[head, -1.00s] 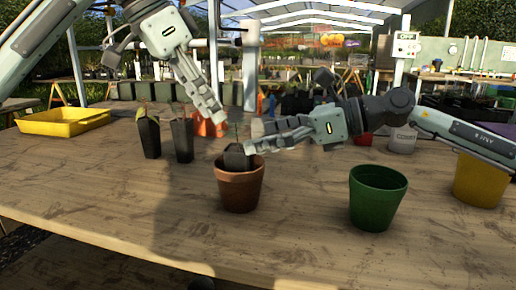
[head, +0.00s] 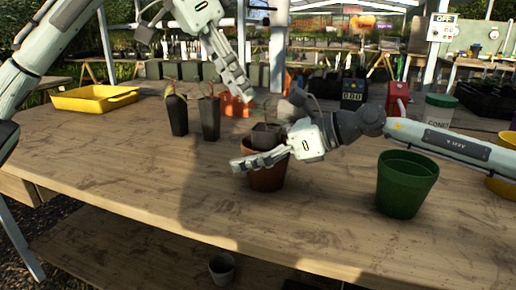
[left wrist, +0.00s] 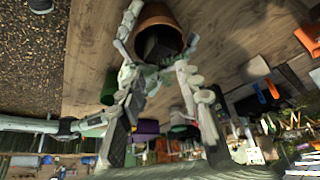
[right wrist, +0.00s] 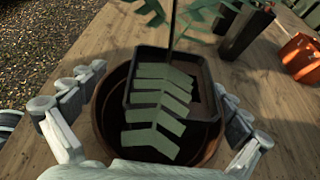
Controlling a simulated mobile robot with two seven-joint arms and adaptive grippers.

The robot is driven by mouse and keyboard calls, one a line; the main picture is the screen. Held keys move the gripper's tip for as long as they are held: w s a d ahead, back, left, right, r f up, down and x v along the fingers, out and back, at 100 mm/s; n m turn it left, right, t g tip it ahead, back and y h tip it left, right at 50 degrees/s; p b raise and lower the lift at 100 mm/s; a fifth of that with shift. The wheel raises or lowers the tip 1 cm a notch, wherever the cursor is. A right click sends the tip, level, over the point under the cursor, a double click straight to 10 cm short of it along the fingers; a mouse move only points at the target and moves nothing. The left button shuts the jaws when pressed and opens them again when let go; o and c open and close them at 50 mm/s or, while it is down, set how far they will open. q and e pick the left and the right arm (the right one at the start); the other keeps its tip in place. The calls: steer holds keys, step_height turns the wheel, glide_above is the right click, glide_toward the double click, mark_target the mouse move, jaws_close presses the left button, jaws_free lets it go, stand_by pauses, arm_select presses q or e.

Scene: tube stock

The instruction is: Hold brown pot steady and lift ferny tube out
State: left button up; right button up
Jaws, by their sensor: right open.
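The brown pot (head: 266,178) stands upright on the table. It also shows in the left wrist view (left wrist: 158,12). The ferny tube (head: 266,136), a dark square container, sits inside it, with green fern fronds (right wrist: 160,105) over its mouth in the right wrist view. My right gripper (head: 262,137) is open, with its fingers on either side of the pot near the rim. I cannot tell whether they touch it. My left gripper (head: 246,96) is above and left of the tube in the head view. In the left wrist view its fingers (left wrist: 160,72) are apart and empty.
Two dark planted tubes (head: 177,115) (head: 209,118) and an orange pot (head: 236,104) stand behind and left of the brown pot. A green pot (head: 407,190) stands right, near my right forearm. A yellow tray (head: 94,100) lies far left. The front left tabletop is clear.

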steer(key=c, duration=1.2)
